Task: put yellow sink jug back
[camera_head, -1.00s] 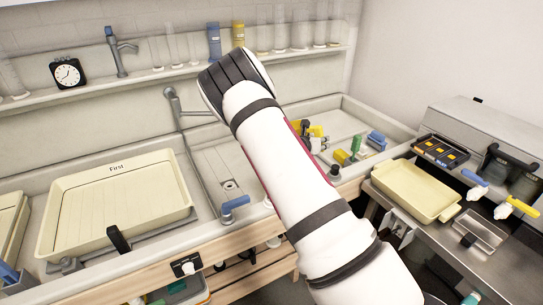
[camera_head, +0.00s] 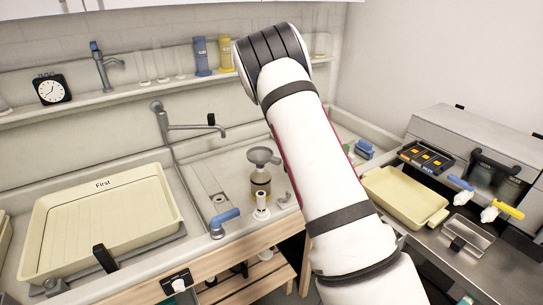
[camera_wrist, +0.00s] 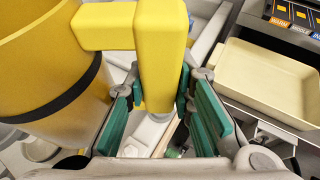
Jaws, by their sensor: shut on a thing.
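The yellow jug (camera_wrist: 45,55) fills the left of the wrist view, with a dark band around its body. Its thick yellow handle (camera_wrist: 160,40) runs down between the green-padded fingers of my gripper (camera_wrist: 160,88). My gripper is shut on the handle. In the head view my arm hides both the gripper and the jug. The long sink (camera_head: 210,172) lies below and to the left of my arm there. I cannot tell how high the jug is above it.
A cream tray marked First (camera_head: 103,215) is at left. Another cream tray (camera_head: 400,196) lies on the right bench. Cylinders, one yellow (camera_head: 226,53), line the shelf.

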